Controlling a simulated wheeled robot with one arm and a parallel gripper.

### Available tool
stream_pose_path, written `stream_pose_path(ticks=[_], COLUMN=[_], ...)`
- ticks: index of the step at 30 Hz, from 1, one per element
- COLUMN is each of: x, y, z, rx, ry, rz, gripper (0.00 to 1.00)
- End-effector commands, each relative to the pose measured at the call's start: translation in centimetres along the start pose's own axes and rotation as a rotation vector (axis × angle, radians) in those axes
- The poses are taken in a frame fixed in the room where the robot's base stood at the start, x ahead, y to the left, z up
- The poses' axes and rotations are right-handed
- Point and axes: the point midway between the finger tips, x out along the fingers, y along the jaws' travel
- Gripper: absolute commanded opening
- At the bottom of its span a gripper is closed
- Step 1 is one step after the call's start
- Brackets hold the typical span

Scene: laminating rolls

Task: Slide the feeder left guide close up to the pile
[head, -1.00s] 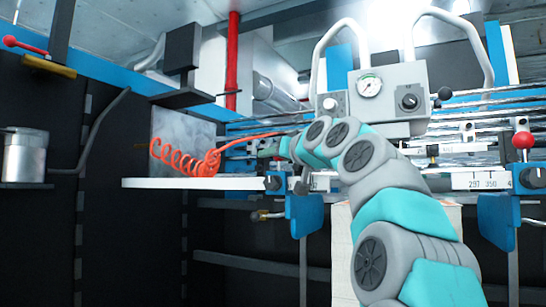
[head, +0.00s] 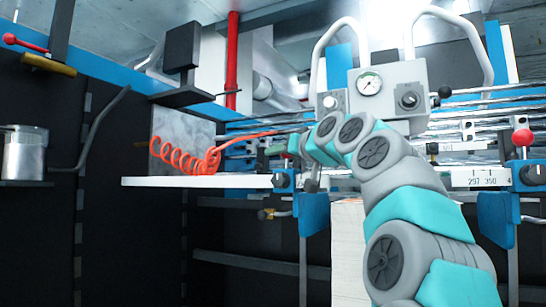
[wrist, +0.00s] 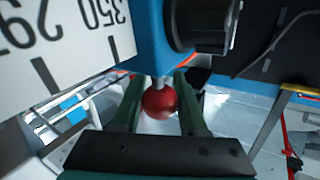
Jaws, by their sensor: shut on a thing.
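The left guide's blue block (head: 284,180) and its hanging blue side plate (head: 314,213) are just left of the white paper pile (head: 347,250) in the head view. The plate's edge lies very near the pile's left edge; I cannot tell whether they touch. In the wrist view, my gripper's green fingers (wrist: 158,88) are shut on the guide's red ball knob (wrist: 158,104), one finger on each side. The knob's stem runs into the blue block (wrist: 150,35), beside a black knob. My arm hides part of the pile in the head view.
The right guide, with its red knob (head: 523,138) and blue plate (head: 496,220), stands at the right. A gauge box (head: 388,92) stands behind my arm.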

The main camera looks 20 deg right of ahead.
Motion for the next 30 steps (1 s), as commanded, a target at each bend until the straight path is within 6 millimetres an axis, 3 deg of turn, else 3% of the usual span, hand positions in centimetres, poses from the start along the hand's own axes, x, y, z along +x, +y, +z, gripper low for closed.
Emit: stream_pose_path(ticks=[6, 14, 15, 22, 30], x=[-3.3, -3.3, -3.3, -3.3, -3.3], y=[2.2, 2.2, 2.2, 2.2, 2.1], z=[-0.4, -0.5, -0.5, -0.4, -0.4], rx=[0.0, 0.0, 0.0, 0.0, 0.0], ry=[0.005, 0.003, 0.002, 0.002, 0.002], rz=[0.001, 0.001, 0.001, 0.001, 0.001], gripper=[0.0, 0.0, 0.45, 0.71, 0.71])
